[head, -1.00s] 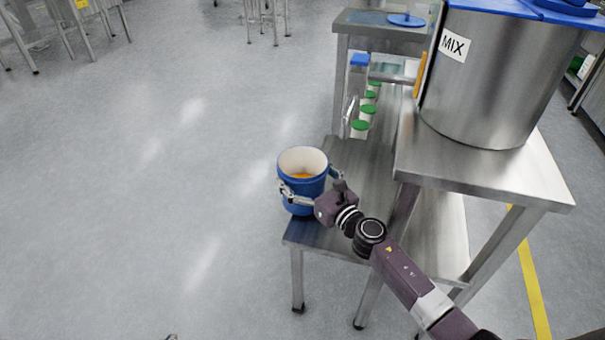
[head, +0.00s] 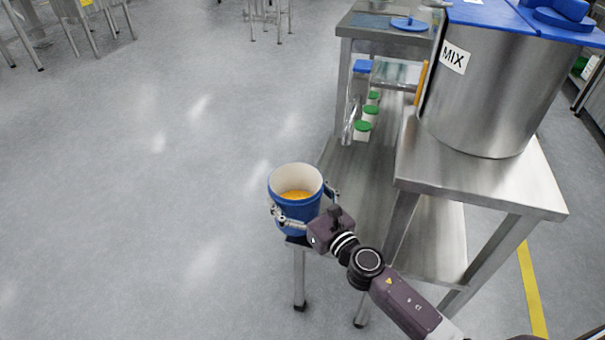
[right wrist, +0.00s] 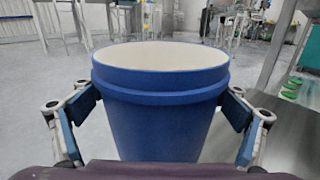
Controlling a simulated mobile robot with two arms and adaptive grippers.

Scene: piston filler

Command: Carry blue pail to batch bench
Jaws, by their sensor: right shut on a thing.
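The blue pail (head: 297,212) has a white inside and holds something orange-yellow. My right gripper (head: 305,207) is shut on the pail, with one finger on each side of it. The pail is upright, at the near left corner of a low steel shelf; whether it touches the shelf is hidden. In the right wrist view the pail (right wrist: 160,110) fills the middle between the two finger pads. My left gripper is not in view. I cannot tell which bench is the batch bench.
A steel vessel marked MIX (head: 480,85) stands on a steel table (head: 480,180) at the right. Green-lidded jars (head: 362,130) stand on the low shelf (head: 350,185) behind the pail. A blue lid (head: 408,24) lies on the bench beyond. The floor (head: 130,190) at left is clear.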

